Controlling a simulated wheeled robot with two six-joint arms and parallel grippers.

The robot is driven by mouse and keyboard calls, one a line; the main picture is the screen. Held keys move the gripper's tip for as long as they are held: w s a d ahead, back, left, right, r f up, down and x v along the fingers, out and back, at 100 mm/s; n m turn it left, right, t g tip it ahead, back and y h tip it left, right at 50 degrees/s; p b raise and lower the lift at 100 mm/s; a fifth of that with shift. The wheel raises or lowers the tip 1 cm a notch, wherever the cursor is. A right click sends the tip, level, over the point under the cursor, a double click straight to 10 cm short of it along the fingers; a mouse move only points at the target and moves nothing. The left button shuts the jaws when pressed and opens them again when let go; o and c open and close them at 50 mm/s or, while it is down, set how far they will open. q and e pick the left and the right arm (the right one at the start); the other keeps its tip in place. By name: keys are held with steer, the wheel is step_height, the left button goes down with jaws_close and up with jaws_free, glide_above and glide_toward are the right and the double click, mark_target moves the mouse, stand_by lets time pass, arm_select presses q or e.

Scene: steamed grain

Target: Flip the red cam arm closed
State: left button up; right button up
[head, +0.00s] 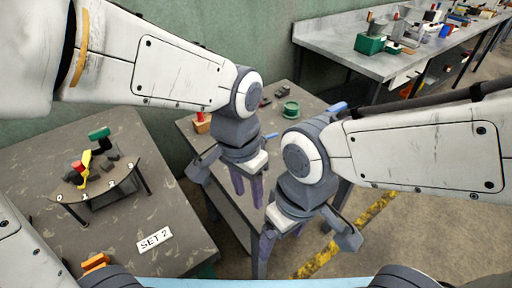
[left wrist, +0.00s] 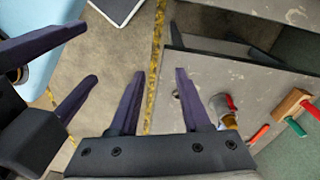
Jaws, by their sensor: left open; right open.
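A stand (head: 112,188) with a numbered curved edge sits on the left table and carries a red-topped piece (head: 78,166), a yellow lever (head: 86,168) and a green-topped piece (head: 99,134). I cannot tell which red part is the cam arm; a small metal part with a red lever (left wrist: 231,102) shows in the left wrist view. My left gripper (head: 247,190) is open and empty, well right of the stand, and its fingers show in the left wrist view (left wrist: 160,80). My right gripper (head: 280,238) is open and empty, lower and to the right.
The left table (head: 165,205) bears a "SET 2" card (head: 154,239). The middle table (head: 225,210) holds a wooden block (head: 201,123) and a green round part (head: 290,109). A cluttered grey bench (head: 340,45) stands at the back right. Floor is open at right.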

arm_select(q)
steer(key=w+a+f+m, duration=0.1)
steer(key=w+f, duration=0.3)
steer(key=w, duration=1)
steer(key=w+a+f+m, duration=0.15)
steer(key=w+f, duration=0.25)
steer(key=w, duration=1)
steer(key=shift+y, duration=0.4)
steer(key=f, duration=1)
steer(key=shift+d+f, duration=0.2)
steer(key=shift+f, duration=0.05)
jaws_close()
